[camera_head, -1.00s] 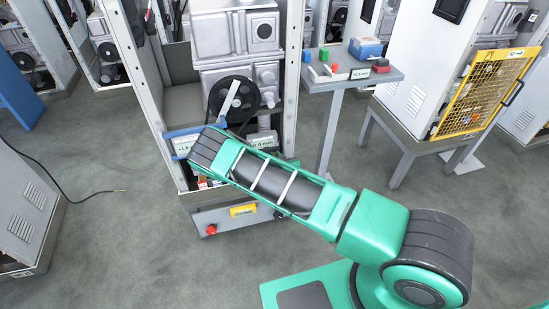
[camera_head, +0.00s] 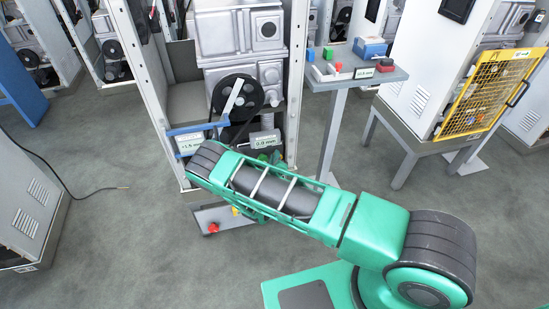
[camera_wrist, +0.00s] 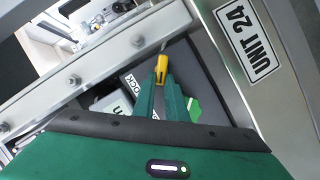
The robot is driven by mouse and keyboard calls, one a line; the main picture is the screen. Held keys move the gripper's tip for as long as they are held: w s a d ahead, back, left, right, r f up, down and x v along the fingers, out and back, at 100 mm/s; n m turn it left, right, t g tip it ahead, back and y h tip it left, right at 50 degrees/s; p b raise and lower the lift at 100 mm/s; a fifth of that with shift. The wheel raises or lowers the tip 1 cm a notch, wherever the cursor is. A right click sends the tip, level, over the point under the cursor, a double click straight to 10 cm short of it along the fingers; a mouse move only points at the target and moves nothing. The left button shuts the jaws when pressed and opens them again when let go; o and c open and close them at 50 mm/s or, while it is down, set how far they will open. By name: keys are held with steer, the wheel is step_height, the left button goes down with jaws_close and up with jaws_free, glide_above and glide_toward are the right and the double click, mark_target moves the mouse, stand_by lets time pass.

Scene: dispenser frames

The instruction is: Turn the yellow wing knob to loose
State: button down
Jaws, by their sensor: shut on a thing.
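In the wrist view the yellow wing knob (camera_wrist: 161,63) sits at the tips of my gripper (camera_wrist: 162,82). The green fingers are closed together on it. A label that reads in part "OCK" lies left of the fingers, partly hidden. In the head view my arm reaches into the lower part of an open dispenser frame (camera_head: 151,90). The knob's exact turn angle cannot be told.
A metal bar with bolts (camera_wrist: 105,65) crosses beside the fingers in the wrist view. A "UNIT 24" post (camera_wrist: 246,40) stands on the right. In the head view a blue bar (camera_head: 196,128) and a black pulley (camera_head: 238,98) are above my wrist. A side table (camera_head: 350,78) stands to the right.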

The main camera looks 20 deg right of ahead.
steer(key=n, duration=0.1)
steer(key=a+f+n+t+h, duration=0.1)
steer(key=n, duration=0.1)
steer(key=shift+f+n, duration=0.1)
steer(key=shift+n, duration=0.2)
steer(key=shift+f+n+t+h, duration=0.2)
steer(key=shift+n+t+h, duration=0.1)
steer(key=shift+n, duration=0.4)
steer(key=shift+f+n+t+h, duration=0.2)
steer(key=shift+n+t, duration=0.1)
steer(key=shift+n, duration=0.4)
steer(key=shift+s, duration=0.1)
steer(key=c, duration=2)
jaws_free()
steer(key=shift+c, duration=0.2)
steer(key=shift+d, duration=0.1)
steer(key=shift+r, duration=0.1)
steer(key=v, duration=1)
steer(key=shift+s+a, duration=0.2)
steer(key=shift+s, duration=0.05)
